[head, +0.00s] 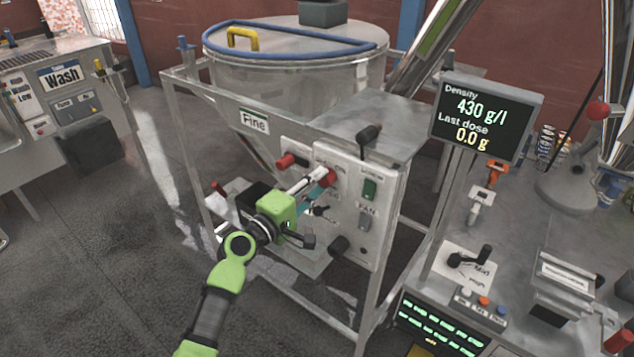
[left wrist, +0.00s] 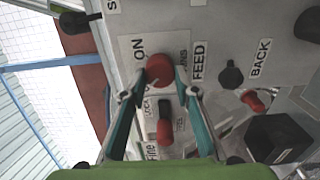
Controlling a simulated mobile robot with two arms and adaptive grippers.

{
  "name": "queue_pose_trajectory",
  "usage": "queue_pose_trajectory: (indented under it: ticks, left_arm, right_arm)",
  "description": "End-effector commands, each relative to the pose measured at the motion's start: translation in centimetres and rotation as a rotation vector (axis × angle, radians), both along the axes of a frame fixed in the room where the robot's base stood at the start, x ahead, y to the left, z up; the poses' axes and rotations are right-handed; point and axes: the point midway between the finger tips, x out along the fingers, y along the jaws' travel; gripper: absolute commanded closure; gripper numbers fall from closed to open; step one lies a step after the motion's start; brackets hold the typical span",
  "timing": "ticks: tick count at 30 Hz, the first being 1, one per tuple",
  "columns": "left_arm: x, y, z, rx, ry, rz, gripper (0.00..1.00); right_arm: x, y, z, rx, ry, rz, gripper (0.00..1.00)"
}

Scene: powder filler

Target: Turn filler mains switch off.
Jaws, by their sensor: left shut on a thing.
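The filler's mains switch is a red round knob (left wrist: 160,69) on a light panel plate. An ON label and a partly covered label ending in "NS" sit beside it. In the head view the red knob (head: 329,176) shows at the gripper's tips, on the grey control panel (head: 352,228). My left gripper (head: 318,184) reaches it from the lower left. In the left wrist view the fingertips of the left gripper (left wrist: 160,94) lie on both sides of the knob and are shut on it. My right gripper is not in view.
A second red handle (left wrist: 164,132) lies between the fingers in the wrist view. A black knob (left wrist: 231,76) sits between FEED and BACK labels. A green switch (head: 369,189) is right of the mains switch. The dose display (head: 485,118) stands further right; a hopper (head: 290,75) rises behind.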

Motion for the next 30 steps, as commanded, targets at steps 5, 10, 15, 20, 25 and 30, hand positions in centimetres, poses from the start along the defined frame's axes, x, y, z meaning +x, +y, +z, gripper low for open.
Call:
queue_pose_trajectory:
  ticks: [5,10,15,20,25,30]
  left_arm:
    - [0.02,0.07,-0.07,-0.017,0.014,0.001,0.93]
    - [0.01,0.07,-0.09,-0.020,0.016,0.001,0.93]
    - [0.01,0.07,-0.09,-0.020,0.016,0.001,0.93]
    - [0.01,0.05,-0.08,-0.019,0.015,0.001,0.55]
    - [0.01,0.03,-0.05,-0.019,0.014,0.001,0.55]
    - [-0.23,0.23,-0.07,-0.018,0.013,0.001,0.55]
  right_arm:
    - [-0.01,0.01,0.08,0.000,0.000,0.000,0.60]
    - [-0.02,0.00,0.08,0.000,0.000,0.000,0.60]
    - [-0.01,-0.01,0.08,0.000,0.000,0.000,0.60]
    - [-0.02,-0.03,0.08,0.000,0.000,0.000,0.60]
    - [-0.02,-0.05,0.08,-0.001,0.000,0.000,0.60]
    - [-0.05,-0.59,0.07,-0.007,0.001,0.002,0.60]
